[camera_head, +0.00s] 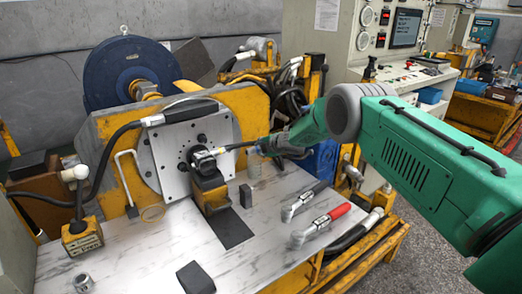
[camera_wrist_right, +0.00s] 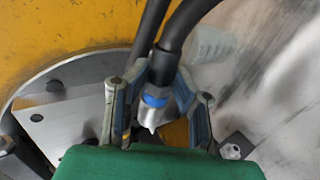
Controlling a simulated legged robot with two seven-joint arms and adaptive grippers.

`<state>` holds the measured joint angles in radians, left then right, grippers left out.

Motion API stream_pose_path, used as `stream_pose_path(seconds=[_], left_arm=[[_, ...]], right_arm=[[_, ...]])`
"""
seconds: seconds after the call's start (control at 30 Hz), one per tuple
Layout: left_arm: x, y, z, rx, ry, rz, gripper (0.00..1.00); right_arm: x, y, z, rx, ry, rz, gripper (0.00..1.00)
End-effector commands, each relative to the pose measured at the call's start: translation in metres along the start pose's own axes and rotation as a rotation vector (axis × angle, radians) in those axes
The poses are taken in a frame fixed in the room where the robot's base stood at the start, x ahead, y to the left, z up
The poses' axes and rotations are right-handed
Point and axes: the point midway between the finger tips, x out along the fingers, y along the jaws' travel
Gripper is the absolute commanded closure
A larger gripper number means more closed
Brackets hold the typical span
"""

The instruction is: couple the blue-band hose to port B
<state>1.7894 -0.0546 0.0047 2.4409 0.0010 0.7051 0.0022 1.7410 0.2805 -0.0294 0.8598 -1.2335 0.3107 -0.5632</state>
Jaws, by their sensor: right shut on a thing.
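The blue-band hose (camera_wrist_right: 154,98) shows in the right wrist view as a black hose with a blue ring above a silver fitting. My right gripper (camera_wrist_right: 153,108) is shut on it near the band, a finger on each side. In the head view my right gripper (camera_head: 268,146) is just right of the black motor (camera_head: 203,160), which is mounted on a pale square plate. A thin dark piece with a bright end spans between gripper and motor; whether it touches a port is unclear. Port B's marking is not readable. My left gripper is not in view.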

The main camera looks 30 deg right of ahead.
Motion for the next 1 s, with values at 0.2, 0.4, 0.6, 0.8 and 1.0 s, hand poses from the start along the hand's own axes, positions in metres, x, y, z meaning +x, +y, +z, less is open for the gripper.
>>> stream_pose_path(seconds=[0.2, 0.4, 0.6, 0.8, 1.0], left_arm=[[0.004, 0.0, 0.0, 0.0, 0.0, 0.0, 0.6], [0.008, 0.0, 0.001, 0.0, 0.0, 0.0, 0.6], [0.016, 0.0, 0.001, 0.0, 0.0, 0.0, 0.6], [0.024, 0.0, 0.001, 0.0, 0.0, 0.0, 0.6], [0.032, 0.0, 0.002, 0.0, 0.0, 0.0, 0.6]], right_arm=[[0.0, 0.001, -0.012, 0.0, 0.003, 0.003, 1.0], [0.0, 0.0, -0.028, -0.002, 0.002, 0.001, 1.0], [0.0, -0.001, -0.045, -0.003, 0.004, 0.001, 1.0], [-0.001, -0.001, -0.06, -0.002, 0.003, 0.002, 1.0], [-0.001, -0.001, -0.076, -0.003, 0.002, 0.002, 1.0]])
